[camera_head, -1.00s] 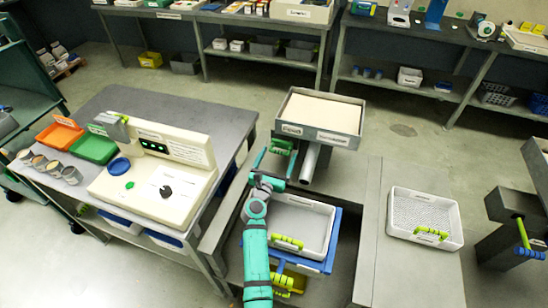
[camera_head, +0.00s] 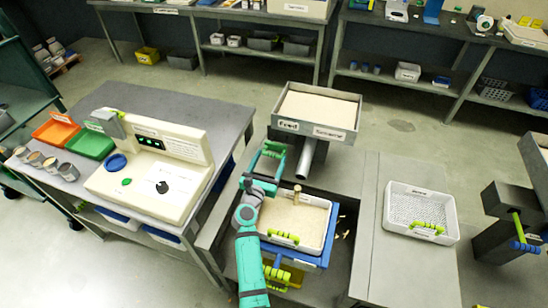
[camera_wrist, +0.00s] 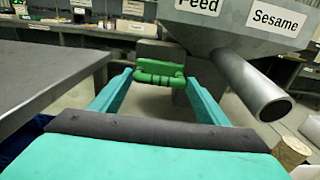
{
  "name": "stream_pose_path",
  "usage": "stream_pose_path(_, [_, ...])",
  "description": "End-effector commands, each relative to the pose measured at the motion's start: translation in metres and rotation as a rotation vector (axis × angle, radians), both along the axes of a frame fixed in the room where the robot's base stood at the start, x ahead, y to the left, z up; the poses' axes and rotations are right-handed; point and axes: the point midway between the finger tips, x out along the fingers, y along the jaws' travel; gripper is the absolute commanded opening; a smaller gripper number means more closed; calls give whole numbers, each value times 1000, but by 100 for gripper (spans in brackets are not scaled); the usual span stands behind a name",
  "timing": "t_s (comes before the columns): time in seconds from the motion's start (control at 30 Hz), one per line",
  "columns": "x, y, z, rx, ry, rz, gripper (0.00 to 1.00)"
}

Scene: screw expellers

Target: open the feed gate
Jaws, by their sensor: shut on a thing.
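The feed gate shows as a grey plate with a green ribbed handle (camera_wrist: 158,72) under the hopper (camera_wrist: 235,25) in the wrist view. My gripper (camera_head: 272,152) is shut on this handle, one teal finger at each side. The handle also shows in the head view (camera_head: 273,147), left of the spout. The hopper (camera_head: 317,133), labelled Feed and Sesame, is full of pale seed. A brownish column (camera_head: 297,196) stands below the spout (camera_head: 305,160). The tray (camera_head: 325,238) beneath is covered in pale seed.
Small pale pieces (camera_head: 345,235) lie right of the tray. A white perforated basket (camera_head: 421,212) stands on the grey bench to the right. A table with a cream control panel (camera_head: 150,180) and several cups is at left.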

Motion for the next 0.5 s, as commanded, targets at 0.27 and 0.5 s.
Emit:
stream_pose_path(0.27, [1, 1, 1, 1, -1, 3, 87])
stream_pose_path(0.5, [0, 0, 1, 0, -1, 1, 87])
